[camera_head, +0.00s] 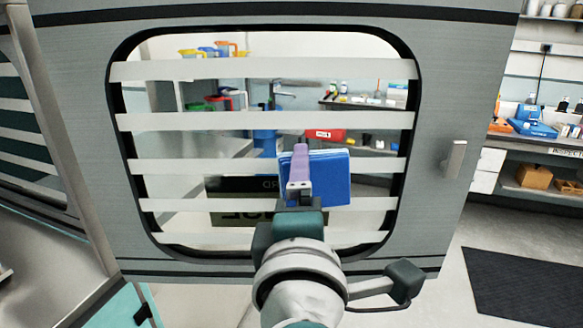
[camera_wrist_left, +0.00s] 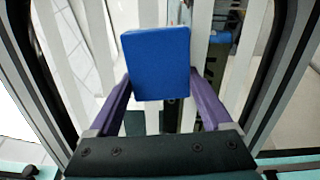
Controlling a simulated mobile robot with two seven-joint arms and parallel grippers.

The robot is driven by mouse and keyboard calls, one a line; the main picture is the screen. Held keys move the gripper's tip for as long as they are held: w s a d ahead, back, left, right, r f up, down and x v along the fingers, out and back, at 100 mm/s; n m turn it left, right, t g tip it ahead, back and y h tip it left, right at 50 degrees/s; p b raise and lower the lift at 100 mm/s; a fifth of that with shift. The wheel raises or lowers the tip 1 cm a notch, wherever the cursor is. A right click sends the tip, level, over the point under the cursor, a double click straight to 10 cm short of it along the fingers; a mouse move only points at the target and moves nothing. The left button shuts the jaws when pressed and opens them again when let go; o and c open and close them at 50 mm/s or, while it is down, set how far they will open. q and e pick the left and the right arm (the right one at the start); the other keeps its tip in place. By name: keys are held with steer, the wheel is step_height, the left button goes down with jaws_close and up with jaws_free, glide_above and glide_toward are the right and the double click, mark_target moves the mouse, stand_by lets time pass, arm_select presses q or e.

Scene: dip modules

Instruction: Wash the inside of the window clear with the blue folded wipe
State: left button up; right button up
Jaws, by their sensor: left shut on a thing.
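The window (camera_head: 225,122) is a rounded pane with a black seal, set in a grey door panel (camera_head: 75,110). White level bands (camera_head: 200,166) cross it from side to side, with clear strips between them through which a room shows. My left gripper (camera_head: 300,168) has purple fingers and is shut on the blue folded wipe (camera_head: 332,180), in front of the lower middle-right of the pane. The wipe also shows between the fingers in the left wrist view (camera_wrist_left: 156,62). I cannot tell whether it touches the glass. My right gripper is not in view.
A door handle (camera_head: 454,160) sticks out right of the window. A second striped pane (camera_head: 25,150) stands at the far left. A black mat (camera_head: 530,290) lies on the floor at right, below a bench with a blue case (camera_head: 533,122). The floor between is clear.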

mark_target(176, 170)
arm_select(q)
steer(key=shift+s+d+r, duration=0.4)
steer(key=shift+d, duration=0.1)
steer(key=shift+w+a+p, duration=0.2)
steer(key=shift+a+p, duration=0.35)
steer(key=shift+a, duration=1.65)
steer(key=shift+w+a+p, duration=0.15)
steer(key=shift+a+p, duration=0.4)
steer(key=shift+a, duration=1.6)
steer(key=shift+a+f, duration=0.1)
steer(key=shift+a, duration=2.5)
steer(key=shift+w+a, duration=0.1)
steer(key=shift+a, duration=1.7)
